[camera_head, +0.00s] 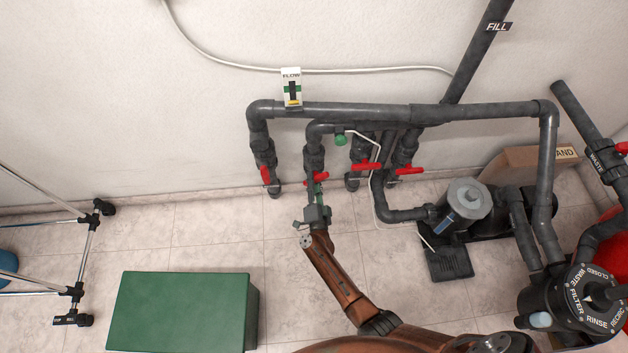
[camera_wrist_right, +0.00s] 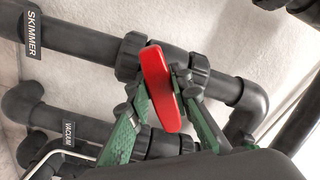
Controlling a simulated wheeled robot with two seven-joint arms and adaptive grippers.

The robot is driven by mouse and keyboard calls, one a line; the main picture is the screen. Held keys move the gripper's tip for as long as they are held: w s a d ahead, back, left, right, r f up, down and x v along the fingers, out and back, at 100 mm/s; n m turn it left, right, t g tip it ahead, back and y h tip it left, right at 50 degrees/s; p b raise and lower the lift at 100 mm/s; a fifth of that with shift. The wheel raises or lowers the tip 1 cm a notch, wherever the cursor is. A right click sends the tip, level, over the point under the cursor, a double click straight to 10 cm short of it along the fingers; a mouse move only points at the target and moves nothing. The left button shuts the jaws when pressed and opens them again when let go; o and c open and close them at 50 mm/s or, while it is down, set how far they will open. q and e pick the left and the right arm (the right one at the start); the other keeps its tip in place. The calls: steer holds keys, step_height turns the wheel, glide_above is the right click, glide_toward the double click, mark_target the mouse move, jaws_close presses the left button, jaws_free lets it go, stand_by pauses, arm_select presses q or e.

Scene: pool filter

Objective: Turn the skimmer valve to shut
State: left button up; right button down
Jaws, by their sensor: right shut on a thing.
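The skimmer valve's red handle (camera_wrist_right: 160,88) is in the right wrist view, on the dark pipe bearing the SKIMMER label (camera_wrist_right: 33,34). The handle stands roughly crosswise to that pipe. The green fingers of my right gripper (camera_wrist_right: 162,84) are on either side of it, shut on it. In the head view, my right gripper (camera_head: 318,187) reaches up to the red handle (camera_head: 314,177) on the second upright pipe from the left; the fingers hide part of the valve there. My left gripper is not in view.
Other red handles stand close by, one to the left (camera_head: 265,175) and two to the right (camera_head: 367,167) (camera_head: 410,171). A pipe with a VACUUM label (camera_wrist_right: 69,134) runs beside the skimmer pipe. A pump (camera_head: 466,205) stands right, a green box (camera_head: 180,310) front left.

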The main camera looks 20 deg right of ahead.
steer(key=m, duration=0.4)
steer(key=shift+a, duration=0.1)
steer(key=shift+r+m+b, duration=0.2)
steer(key=shift+m+b, duration=0.2)
steer(key=shift+m, duration=0.8)
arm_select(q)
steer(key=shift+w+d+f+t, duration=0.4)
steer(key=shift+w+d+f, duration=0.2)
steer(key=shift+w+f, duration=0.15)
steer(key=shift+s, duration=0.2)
arm_select(e)
steer(key=shift+m, duration=0.3)
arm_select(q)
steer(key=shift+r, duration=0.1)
arm_select(e)
steer(key=c, duration=1.9)
jaws_free()
steer(key=shift+c, duration=0.2)
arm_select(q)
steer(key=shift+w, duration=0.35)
arm_select(e)
steer(key=shift+o, duration=1.1)
steer(key=shift+r, duration=0.1)
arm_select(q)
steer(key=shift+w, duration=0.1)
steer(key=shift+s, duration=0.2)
